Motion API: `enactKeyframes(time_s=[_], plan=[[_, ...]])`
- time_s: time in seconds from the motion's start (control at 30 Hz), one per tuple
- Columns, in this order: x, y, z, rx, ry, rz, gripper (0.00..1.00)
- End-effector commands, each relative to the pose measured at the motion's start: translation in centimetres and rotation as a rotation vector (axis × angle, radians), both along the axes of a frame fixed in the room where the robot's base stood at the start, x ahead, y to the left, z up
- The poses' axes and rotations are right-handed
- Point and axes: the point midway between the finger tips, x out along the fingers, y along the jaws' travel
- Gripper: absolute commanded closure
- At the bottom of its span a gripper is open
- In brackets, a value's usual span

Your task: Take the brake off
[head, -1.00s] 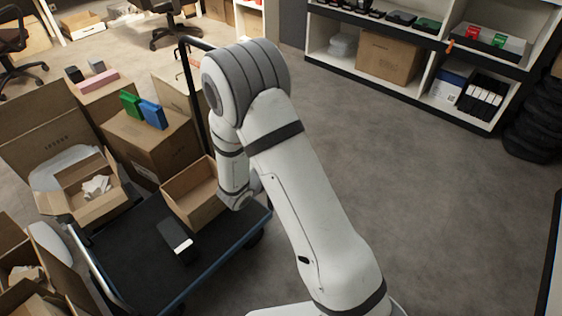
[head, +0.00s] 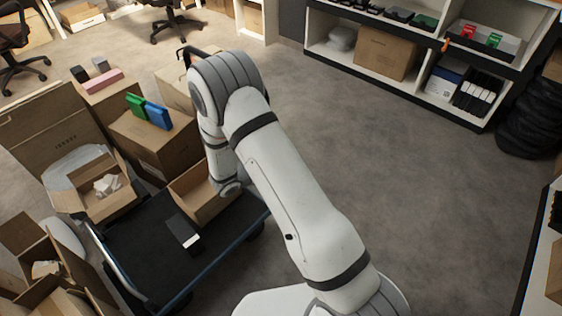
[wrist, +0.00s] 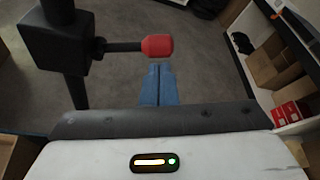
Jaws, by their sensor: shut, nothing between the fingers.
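In the wrist view a black lever with a red knob (wrist: 157,45) sticks out to the right from a black block on a dark post (wrist: 65,45). My gripper (wrist: 159,70), with blue fingers, is shut and empty. Its tips show just below the red knob in the picture; I cannot tell whether they touch it. My arm hides the gripper and the lever there.
An open carton (head: 205,210) and a dark box with a white end (head: 184,233) are on the cart. More cartons (head: 155,145) crowd the left side. A shelf (head: 415,85) stands at the back right, with dark tyres (head: 530,120) beside it. The floor between is clear.

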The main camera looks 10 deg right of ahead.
Motion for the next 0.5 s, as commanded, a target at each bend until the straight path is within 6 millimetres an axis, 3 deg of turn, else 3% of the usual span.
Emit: enactKeyframes(time_s=[0.5], plan=[[0.0,-0.4,1.7,0.001,-0.002,-0.008,1.00]])
